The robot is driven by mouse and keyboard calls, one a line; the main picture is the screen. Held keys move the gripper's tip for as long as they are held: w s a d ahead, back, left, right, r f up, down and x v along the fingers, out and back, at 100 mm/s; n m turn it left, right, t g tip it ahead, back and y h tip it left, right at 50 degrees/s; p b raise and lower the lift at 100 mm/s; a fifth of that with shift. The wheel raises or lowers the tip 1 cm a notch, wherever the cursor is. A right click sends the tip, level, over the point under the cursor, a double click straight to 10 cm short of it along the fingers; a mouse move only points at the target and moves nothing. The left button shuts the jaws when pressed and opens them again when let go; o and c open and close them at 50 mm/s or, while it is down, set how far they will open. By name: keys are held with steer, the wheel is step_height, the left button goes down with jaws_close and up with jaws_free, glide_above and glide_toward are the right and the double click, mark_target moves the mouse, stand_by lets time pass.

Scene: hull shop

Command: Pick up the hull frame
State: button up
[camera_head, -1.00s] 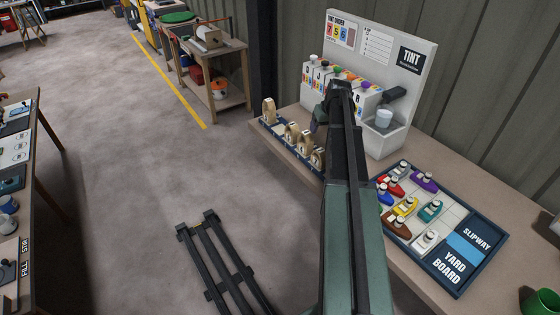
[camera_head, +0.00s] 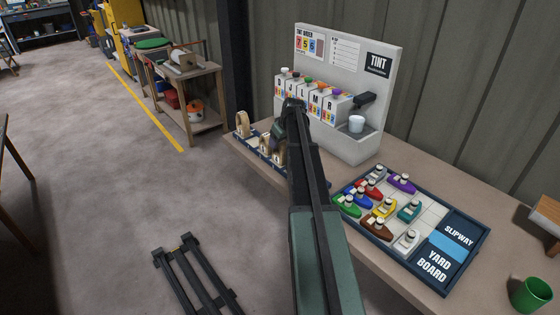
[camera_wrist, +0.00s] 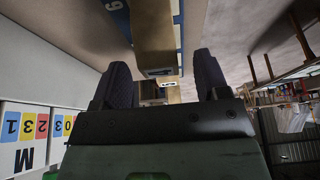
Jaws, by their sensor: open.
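The hull frames are tan, rounded wooden pieces standing in a blue-edged rack (camera_head: 258,153) along the table's left edge. One hull frame (camera_head: 243,124) stands clear at the rack's far end; others stand nearer and are partly hidden by my arm. My gripper (camera_head: 279,132) is just above the nearer frames, its fingertips hard to make out there. In the wrist view my gripper (camera_wrist: 163,82) is open, with two dark fingers apart. A tan wooden piece (camera_wrist: 153,32), seemingly a hull frame, shows beyond and between the fingers. I cannot tell whether they touch it.
A tint station (camera_head: 362,95) with several labelled canisters stands close behind my gripper. A yard board (camera_head: 480,262) with several coloured boats lies to the right. A green cup (camera_head: 532,294) stands at the table's right.

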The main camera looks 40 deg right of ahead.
steer(key=b+x, duration=0.2)
steer(key=x, duration=0.2)
steer(key=shift+s, duration=0.15)
steer(key=shift+r, duration=0.2)
steer(key=c, duration=1.1)
steer(key=shift+o, duration=0.2)
steer(key=shift+r, duration=0.1)
step_height(320, 180, up, 20)
steer(key=p, duration=2)
